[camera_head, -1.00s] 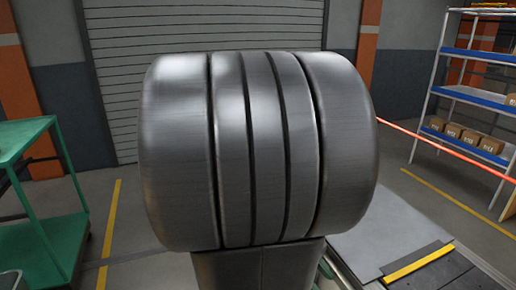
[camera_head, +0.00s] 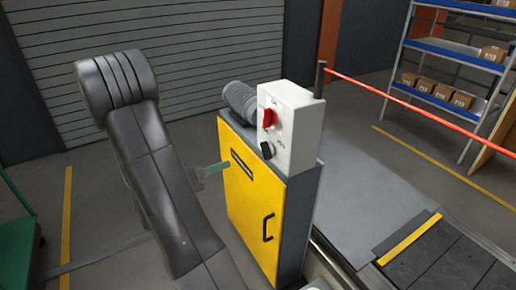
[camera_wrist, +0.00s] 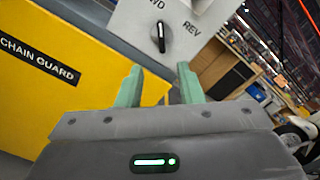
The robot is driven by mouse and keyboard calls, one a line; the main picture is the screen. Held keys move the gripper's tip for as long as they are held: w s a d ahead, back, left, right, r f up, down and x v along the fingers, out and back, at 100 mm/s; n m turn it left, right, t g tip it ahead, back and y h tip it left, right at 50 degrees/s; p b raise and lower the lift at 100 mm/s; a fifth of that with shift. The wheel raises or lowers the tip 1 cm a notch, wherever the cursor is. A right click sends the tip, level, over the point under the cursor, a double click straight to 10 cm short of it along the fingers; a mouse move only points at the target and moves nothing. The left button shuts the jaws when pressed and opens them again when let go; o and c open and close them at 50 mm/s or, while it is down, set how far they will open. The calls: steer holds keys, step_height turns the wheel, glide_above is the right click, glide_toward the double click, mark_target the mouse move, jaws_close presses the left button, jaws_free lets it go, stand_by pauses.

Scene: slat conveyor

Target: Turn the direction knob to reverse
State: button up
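The direction knob (camera_wrist: 161,37) is a black knob with a white line on a white control box. It also shows low on the box front in the head view (camera_head: 267,150). In the wrist view its line points up, toward the label cut off to "WD"; the REV label (camera_wrist: 193,28) is up and to its right. My gripper (camera_wrist: 159,82) is open and empty, its two green fingers apart and short of the knob. In the head view its green finger (camera_head: 214,168) shows left of the box, in front of the yellow cabinet.
A red switch (camera_head: 268,118) sits above the knob on the control box (camera_head: 304,110). The box stands on a yellow cabinet (camera_head: 250,205) with a black handle. The conveyor (camera_head: 455,265) and a red rail (camera_head: 420,102) are to the right. A shelf (camera_head: 455,60) stands behind.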

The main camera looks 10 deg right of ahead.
mark_target(267, 150)
steer(key=x, duration=1.3)
steer(key=shift+d+b, duration=0.35)
steer(key=shift+c, duration=0.2)
jaws_close()
